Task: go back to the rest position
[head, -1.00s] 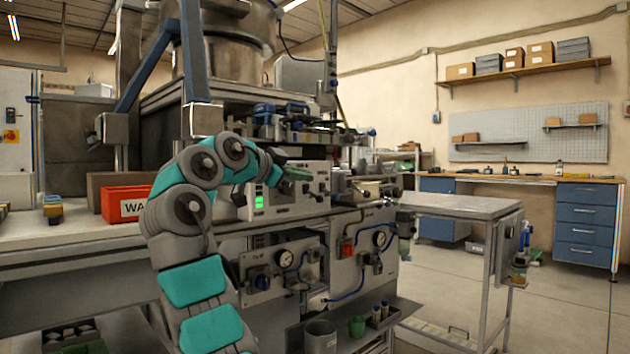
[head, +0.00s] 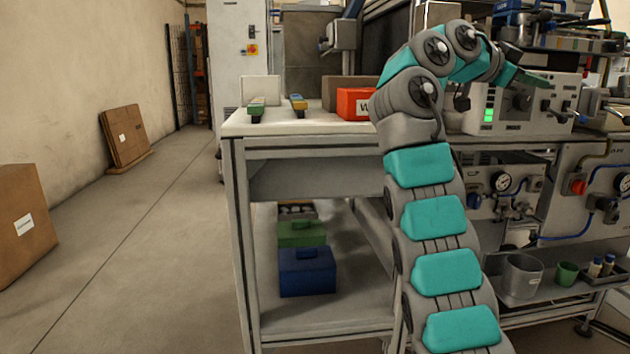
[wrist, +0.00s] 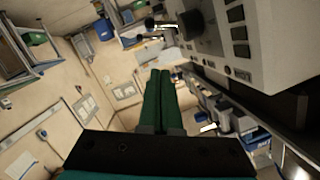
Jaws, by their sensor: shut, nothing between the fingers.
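My gripper (head: 533,79) is at the upper right of the head view, at the end of my raised, bent arm. It is in front of the grey control box (head: 508,103) with a lit green display. In the wrist view, the two green fingers of my gripper (wrist: 160,74) lie together, with nothing between them. The control box's dark knob and buttons (wrist: 238,32) show to the upper right of the fingers there. I cannot tell the exact gap between gripper and box.
A blue box (head: 307,272) and a green box (head: 301,234) sit on the shelf below. A cardboard box (head: 22,225) stands at left; the floor (head: 150,270) between is clear.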

